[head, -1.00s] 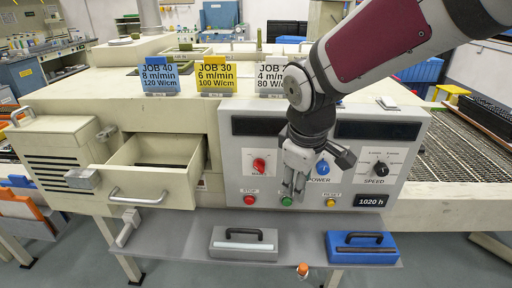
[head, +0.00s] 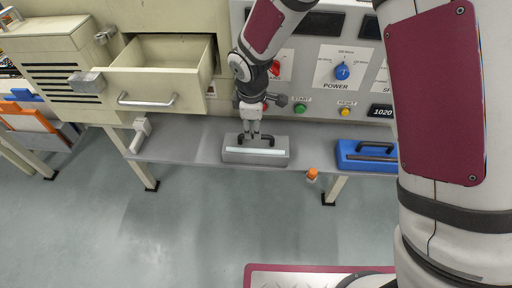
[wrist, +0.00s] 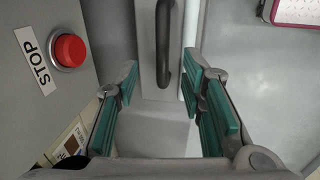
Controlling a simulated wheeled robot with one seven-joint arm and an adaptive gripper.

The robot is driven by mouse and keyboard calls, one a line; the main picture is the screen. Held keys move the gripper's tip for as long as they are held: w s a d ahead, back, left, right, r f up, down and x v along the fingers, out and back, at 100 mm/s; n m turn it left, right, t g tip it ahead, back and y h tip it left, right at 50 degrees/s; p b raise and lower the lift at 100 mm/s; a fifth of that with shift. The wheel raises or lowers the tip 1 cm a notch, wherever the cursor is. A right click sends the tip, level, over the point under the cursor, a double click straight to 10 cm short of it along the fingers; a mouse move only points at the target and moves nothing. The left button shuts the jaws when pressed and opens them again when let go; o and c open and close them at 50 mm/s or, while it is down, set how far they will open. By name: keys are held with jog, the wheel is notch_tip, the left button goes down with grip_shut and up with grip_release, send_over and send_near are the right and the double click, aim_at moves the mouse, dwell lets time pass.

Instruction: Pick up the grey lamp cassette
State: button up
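The grey lamp cassette (head: 237,156) lies on the grey shelf, with a black handle on top and a pale strip along its front. In the wrist view its black handle (wrist: 163,45) runs up the picture, its near end at the gap between my fingertips. My gripper (head: 252,137) points down at the cassette's handle in the head view. In the wrist view my gripper (wrist: 161,80) is open, its teal-padded fingers apart on either side of the handle's line. Whether the fingertips are down at handle height I cannot tell.
An open, cream drawer (head: 145,88) juts out at upper left. The red STOP button (wrist: 70,50) is close to my left finger.

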aim_at(256, 144)
jog(key=shift+w+d+f, duration=0.1)
jog(key=shift+w+f, duration=0.05)
jog(key=shift+f, duration=0.9)
jog(key=shift+w+d+f, duration=0.1)
jog(key=shift+w+f, duration=0.05)
jog(key=shift+f, duration=0.85)
jog(key=shift+w+d+f, duration=0.1)
jog(key=shift+w+f, duration=0.05)
jog(key=shift+f, duration=0.9)
grip_shut()
jog(key=shift+a, duration=0.1)
